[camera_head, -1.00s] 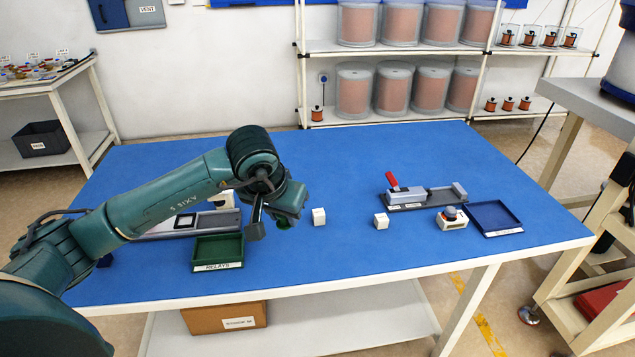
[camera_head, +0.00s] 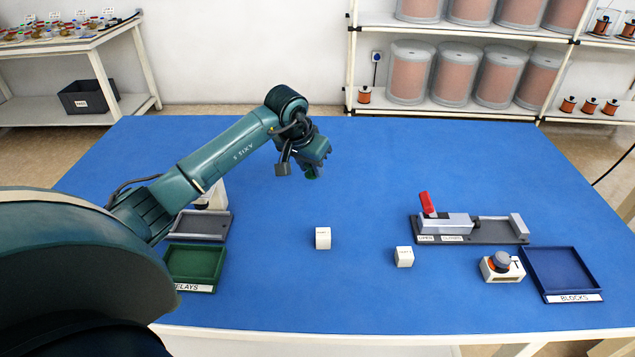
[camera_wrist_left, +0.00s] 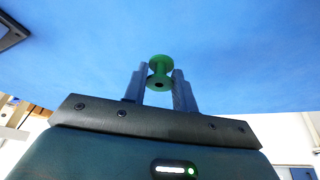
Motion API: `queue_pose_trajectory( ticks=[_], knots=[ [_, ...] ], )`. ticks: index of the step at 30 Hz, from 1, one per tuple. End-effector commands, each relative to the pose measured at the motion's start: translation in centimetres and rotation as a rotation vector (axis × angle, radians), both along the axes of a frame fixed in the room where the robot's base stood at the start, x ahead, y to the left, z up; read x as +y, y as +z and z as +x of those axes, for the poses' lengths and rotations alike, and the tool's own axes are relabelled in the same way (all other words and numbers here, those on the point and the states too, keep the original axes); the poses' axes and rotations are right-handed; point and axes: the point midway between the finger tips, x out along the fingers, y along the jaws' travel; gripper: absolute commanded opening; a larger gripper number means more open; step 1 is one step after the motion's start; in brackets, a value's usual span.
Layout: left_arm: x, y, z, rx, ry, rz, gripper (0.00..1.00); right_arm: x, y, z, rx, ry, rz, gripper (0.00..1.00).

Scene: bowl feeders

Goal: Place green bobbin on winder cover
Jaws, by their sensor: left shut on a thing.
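My left gripper (camera_head: 314,170) is shut on the green bobbin (camera_wrist_left: 160,72), a spool with two flanges. The left wrist view shows the bobbin between the two fingertips. In the head view only a bit of green (camera_head: 311,177) shows under the gripper. The gripper is above the blue table, behind the white cubes. I cannot clearly identify the winder cover. A white device (camera_head: 212,196) and a grey tray-like part (camera_head: 200,226) stand at the table's left, partly hidden by my left arm. My right gripper is not in view.
A green tray (camera_head: 195,268) sits at the front left. Two white cubes (camera_head: 323,238) (camera_head: 404,257) stand mid-table. At right are a grey fixture with a red handle (camera_head: 428,204), a white box with a grey knob (camera_head: 502,266) and a blue tray (camera_head: 563,272). The table's back middle is clear.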

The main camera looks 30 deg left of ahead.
Motion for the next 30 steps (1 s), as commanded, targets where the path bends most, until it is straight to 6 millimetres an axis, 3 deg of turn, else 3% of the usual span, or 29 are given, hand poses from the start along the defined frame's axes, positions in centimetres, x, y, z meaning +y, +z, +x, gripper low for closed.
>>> queue_pose_trajectory(
  ticks=[14,26,27,30],
  knots=[
    [-0.1,-5.5,0.0,0.000,0.001,-0.004,0.06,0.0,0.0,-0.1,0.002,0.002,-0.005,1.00],
    [0.0,-6.2,0.0,-0.003,-0.001,0.001,0.06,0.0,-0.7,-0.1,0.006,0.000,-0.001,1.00],
    [0.0,-6.0,0.0,-0.003,-0.001,0.000,0.30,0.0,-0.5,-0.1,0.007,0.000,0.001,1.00],
    [0.0,-6.0,0.0,-0.002,0.000,0.000,0.38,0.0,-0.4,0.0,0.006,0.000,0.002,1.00]
  ],
)
